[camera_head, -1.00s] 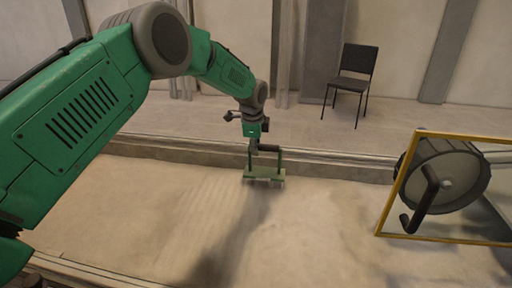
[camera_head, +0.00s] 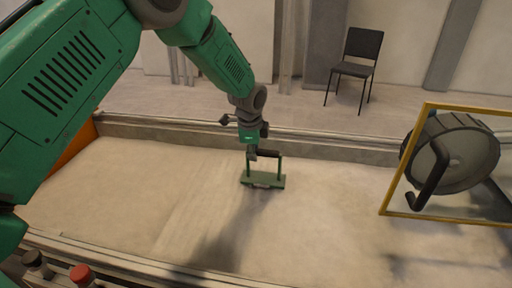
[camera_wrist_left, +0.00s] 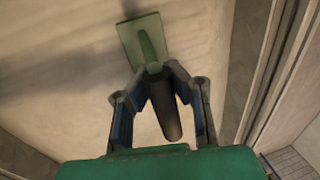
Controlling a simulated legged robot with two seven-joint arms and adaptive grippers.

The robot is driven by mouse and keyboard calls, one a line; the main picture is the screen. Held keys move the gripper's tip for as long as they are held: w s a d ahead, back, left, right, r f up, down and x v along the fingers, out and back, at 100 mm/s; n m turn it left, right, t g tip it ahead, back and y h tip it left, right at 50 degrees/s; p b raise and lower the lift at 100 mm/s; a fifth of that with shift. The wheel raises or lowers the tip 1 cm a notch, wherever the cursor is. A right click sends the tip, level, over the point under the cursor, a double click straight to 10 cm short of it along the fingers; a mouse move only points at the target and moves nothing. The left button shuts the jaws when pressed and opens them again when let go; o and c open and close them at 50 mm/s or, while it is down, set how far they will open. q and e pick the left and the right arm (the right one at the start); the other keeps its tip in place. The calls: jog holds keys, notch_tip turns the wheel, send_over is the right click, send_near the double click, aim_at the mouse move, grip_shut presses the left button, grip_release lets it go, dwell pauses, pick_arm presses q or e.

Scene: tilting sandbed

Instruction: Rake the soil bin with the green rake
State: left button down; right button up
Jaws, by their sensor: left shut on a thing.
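The green rake (camera_head: 263,179) is over the middle of the soil bin (camera_head: 130,190), with its flat green head low near the sand. I cannot tell whether it touches the sand. My left gripper (camera_head: 252,155) is shut on the rake's dark handle. In the left wrist view the gripper (camera_wrist_left: 164,100) has its fingers on both sides of the dark handle, with the green rake head (camera_wrist_left: 142,42) beyond. The sand has a paler, smoother band left of the rake. My right gripper is not in view.
A dark wheel (camera_head: 455,155) in a yellow frame (camera_head: 440,217) stands at the right over the bin. A black chair (camera_head: 357,65) is on the floor behind the bin. A red button (camera_head: 81,275) is at the front left.

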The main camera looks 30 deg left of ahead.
pick_arm(q)
jog(key=s+d+b, duration=0.4)
jog(key=s, duration=0.8)
jog(key=s+d+b, duration=0.4)
jog(key=s, duration=0.8)
jog(key=w+p+v, duration=0.2)
jog(key=p+v, duration=0.9)
jog(key=p, duration=0.2)
jog(key=shift+a+r, duration=0.4)
jog(key=shift+r, duration=0.05)
jog(key=shift+w, duration=0.1)
